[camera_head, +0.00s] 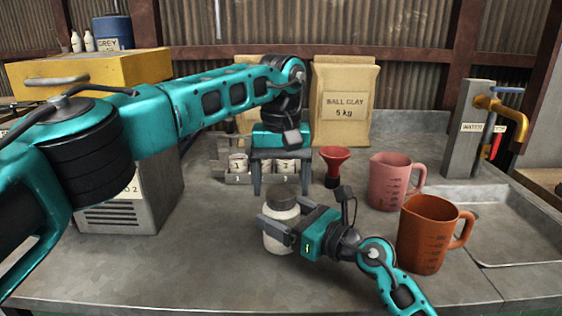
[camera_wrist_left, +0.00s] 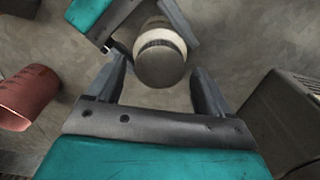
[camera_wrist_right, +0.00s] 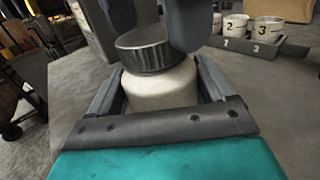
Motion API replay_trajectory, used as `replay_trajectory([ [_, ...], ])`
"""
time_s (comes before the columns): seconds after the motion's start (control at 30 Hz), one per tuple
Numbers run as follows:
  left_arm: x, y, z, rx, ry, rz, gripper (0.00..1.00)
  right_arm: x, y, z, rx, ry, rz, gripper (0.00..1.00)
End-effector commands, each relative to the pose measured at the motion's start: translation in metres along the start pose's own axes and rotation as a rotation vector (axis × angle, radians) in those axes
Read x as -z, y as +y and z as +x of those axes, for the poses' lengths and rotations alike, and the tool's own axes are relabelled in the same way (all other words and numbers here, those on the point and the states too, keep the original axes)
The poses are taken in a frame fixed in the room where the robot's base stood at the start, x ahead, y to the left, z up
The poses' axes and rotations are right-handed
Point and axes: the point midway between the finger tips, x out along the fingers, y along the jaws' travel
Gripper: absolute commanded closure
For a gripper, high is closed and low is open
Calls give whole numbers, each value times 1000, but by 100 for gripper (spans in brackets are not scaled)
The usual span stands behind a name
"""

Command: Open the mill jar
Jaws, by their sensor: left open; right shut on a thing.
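The mill jar (camera_head: 279,234) is a cream-white jar standing upright on the grey bench, with a dark ridged lid (camera_head: 284,198) on it. My right gripper (camera_head: 272,228) is shut on the jar's body; in the right wrist view its fingers lie on both sides of the white body (camera_wrist_right: 165,90), below the lid (camera_wrist_right: 150,52). My left gripper (camera_head: 281,190) is open and points down just over the lid. In the left wrist view the round lid (camera_wrist_left: 160,66) shows between and slightly beyond its spread fingers. I cannot tell whether the fingers touch it.
Behind stand a rack of numbered cups (camera_head: 237,170), a red funnel (camera_head: 335,163) and a ball clay bag (camera_head: 343,100). Pink (camera_head: 390,181) and orange (camera_head: 428,235) jugs stand right, near the sink. A grey box (camera_head: 125,200) stands left. The bench's front left is clear.

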Motion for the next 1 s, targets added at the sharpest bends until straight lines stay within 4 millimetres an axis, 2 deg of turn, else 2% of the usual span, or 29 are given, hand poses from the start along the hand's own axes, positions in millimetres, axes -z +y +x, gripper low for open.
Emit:
replay_trajectory([
  [0.13,0,0,10,0,0,-1,19,0,0,0,0,1,0,100],
  [0.43,0,0,12,0,1,-2,20,0,0,0,0,1,0,100],
  [1.0,0,0,12,0,0,-2,75,0,0,0,1,1,0,100],
])
